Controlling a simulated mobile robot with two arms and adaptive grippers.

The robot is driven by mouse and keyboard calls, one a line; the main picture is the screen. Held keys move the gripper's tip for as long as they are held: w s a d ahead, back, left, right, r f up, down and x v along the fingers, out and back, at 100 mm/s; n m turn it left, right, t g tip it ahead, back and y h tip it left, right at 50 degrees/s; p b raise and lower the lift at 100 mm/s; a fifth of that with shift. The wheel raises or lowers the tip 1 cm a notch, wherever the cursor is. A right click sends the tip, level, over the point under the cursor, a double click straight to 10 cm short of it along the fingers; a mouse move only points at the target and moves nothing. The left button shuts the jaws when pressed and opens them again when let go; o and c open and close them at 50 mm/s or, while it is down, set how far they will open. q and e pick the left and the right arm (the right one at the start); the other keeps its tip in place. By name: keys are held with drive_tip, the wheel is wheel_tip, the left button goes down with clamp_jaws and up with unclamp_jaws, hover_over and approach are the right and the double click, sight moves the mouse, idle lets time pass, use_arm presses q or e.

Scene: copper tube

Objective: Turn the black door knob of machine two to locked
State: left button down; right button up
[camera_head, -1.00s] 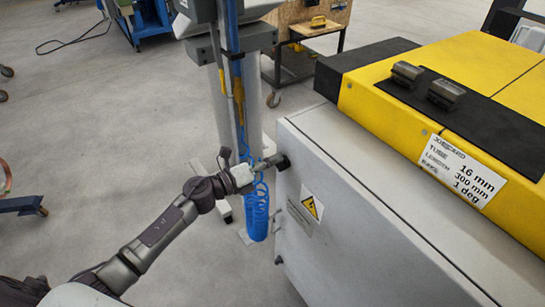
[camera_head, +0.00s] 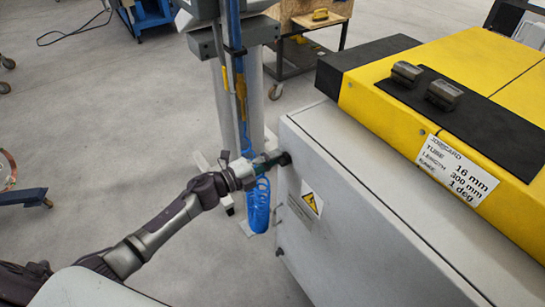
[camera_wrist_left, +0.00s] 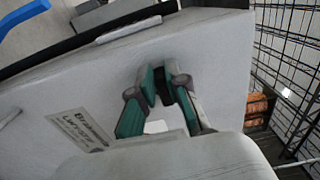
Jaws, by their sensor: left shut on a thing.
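The black door knob (camera_head: 284,158) is on the side of the grey machine cabinet (camera_head: 350,215), near its upper left corner. My left gripper (camera_head: 268,164) reaches it from the left. In the left wrist view its two green-padded fingers (camera_wrist_left: 164,84) are closed around the dark knob (camera_wrist_left: 165,92), against the white door panel. The fingers hide most of the knob, so I cannot tell which way it is turned. My right gripper is not in view.
A yellow and black machine top (camera_head: 455,100) with a size label (camera_head: 458,172) covers the cabinet. A blue coiled hose (camera_head: 258,205) hangs from a grey post (camera_head: 238,110) just behind my left gripper. A wire mesh fence (camera_wrist_left: 290,65) stands at the right in the wrist view.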

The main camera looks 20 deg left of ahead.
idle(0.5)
use_arm(q)
drive_tip(key=c, duration=1.2)
unclamp_jaws()
drive_tip(key=shift+o, duration=0.2)
drive_tip(key=shift+w, duration=0.1)
drive_tip(key=v, duration=1.2)
